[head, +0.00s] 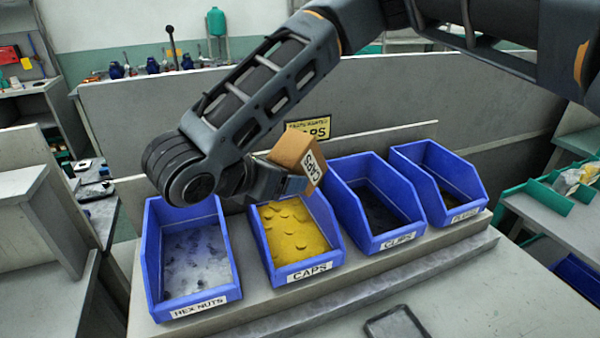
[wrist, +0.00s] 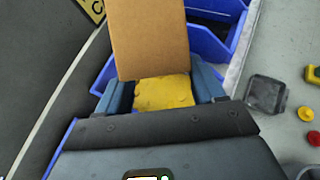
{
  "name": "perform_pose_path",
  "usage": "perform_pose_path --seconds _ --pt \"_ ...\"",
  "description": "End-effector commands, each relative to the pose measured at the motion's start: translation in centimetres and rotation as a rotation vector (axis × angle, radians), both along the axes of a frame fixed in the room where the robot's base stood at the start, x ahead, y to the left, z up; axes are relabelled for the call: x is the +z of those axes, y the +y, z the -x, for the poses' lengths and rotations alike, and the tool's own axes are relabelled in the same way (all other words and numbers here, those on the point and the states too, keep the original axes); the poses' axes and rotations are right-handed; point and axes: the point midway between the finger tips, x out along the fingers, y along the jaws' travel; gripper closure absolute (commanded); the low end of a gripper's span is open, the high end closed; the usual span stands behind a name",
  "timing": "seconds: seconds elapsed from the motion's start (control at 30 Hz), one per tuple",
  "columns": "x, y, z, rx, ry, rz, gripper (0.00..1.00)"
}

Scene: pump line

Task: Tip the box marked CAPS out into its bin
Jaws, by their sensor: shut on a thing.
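The brown cardboard box (head: 291,152) with a CAPS label is tilted in the air above the back of the CAPS bin (head: 306,272). My gripper (head: 283,184) is shut on it. In the wrist view, the box (wrist: 150,38) stands up between the two fingers of my gripper (wrist: 163,92). The blue CAPS bin holds a layer of yellow caps (head: 290,230). A yellow patch (wrist: 163,93) shows between the fingers in the wrist view; I cannot tell whether it is in the box or in the bin. The inside of the box is hidden in the head view.
The HEX NUTS bin (head: 163,270) stands on the left, the CLIPS bin (head: 391,243) and another blue bin (head: 465,218) on the right. A grey panel (head: 390,95) with a yellow sign (head: 308,128) rises behind. A dark tray (head: 397,323) lies in front.

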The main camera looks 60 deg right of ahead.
Motion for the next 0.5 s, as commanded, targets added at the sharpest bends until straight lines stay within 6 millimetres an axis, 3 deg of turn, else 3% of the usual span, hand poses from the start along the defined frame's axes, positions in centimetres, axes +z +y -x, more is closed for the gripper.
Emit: perform_pose_path --seconds 0.5 --pt "2.8 0.0 0.0 0.0 -0.001 -0.003 0.61"
